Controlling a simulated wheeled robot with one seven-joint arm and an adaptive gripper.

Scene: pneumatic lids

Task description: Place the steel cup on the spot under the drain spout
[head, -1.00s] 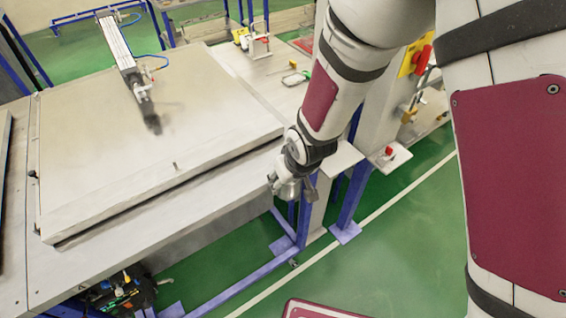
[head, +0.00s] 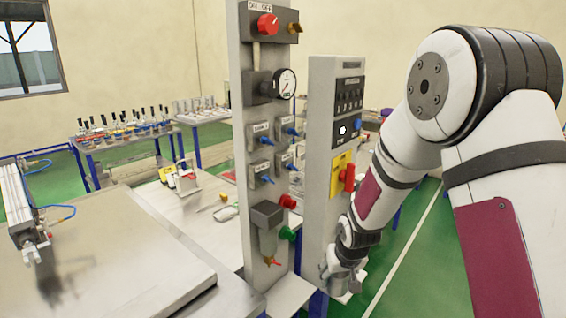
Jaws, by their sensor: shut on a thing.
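My gripper (head: 345,272) is in the head view, right of the gauge panel and low, in front of the narrower switch column. It is shut on the small grey steel cup (head: 342,284), which is mostly hidden by the fingers. The drain spout (head: 272,262), with a small red and brass valve, hangs under the filter bowl (head: 268,242) low on the tall panel. A pale shelf (head: 288,297) juts out below the spout. No marked spot can be made out on it. The cup is to the right of the shelf and spout, apart from them.
The tall panel (head: 247,150) carries a gauge, knobs and valves, including a red knob (head: 288,201) and a green one (head: 287,233) near the spout. The switch column (head: 322,130) stands beside my arm. A large lid (head: 150,270) covers the table at left.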

